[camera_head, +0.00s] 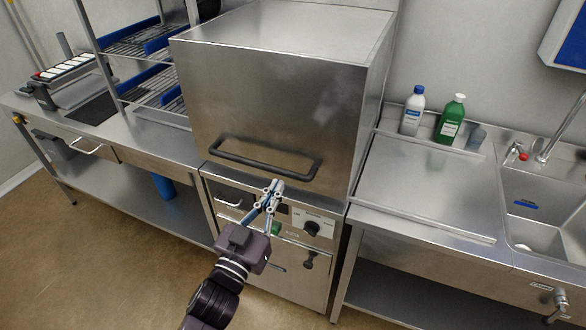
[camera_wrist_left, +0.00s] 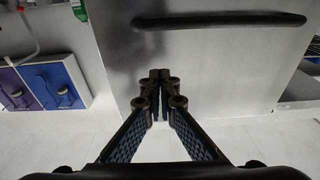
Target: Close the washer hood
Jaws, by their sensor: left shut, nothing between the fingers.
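The washer hood (camera_head: 275,100) is a large steel box over the washer's front panel (camera_head: 310,215). Its lower front edge sits right at the top of that panel, and no clear gap shows between them. The black bar handle (camera_head: 240,159) runs across the lower front of the hood. In the left wrist view the handle (camera_wrist_left: 220,20) lies along the top, clear of the fingers. My right gripper is not in view.
A steel counter (camera_head: 425,180) with a white bottle (camera_head: 412,112) and a green bottle (camera_head: 450,118) stands to the right, beside a sink (camera_head: 545,210). A rack with blue-edged trays (camera_head: 140,40) stands left. Open floor (camera_head: 110,240) lies in front.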

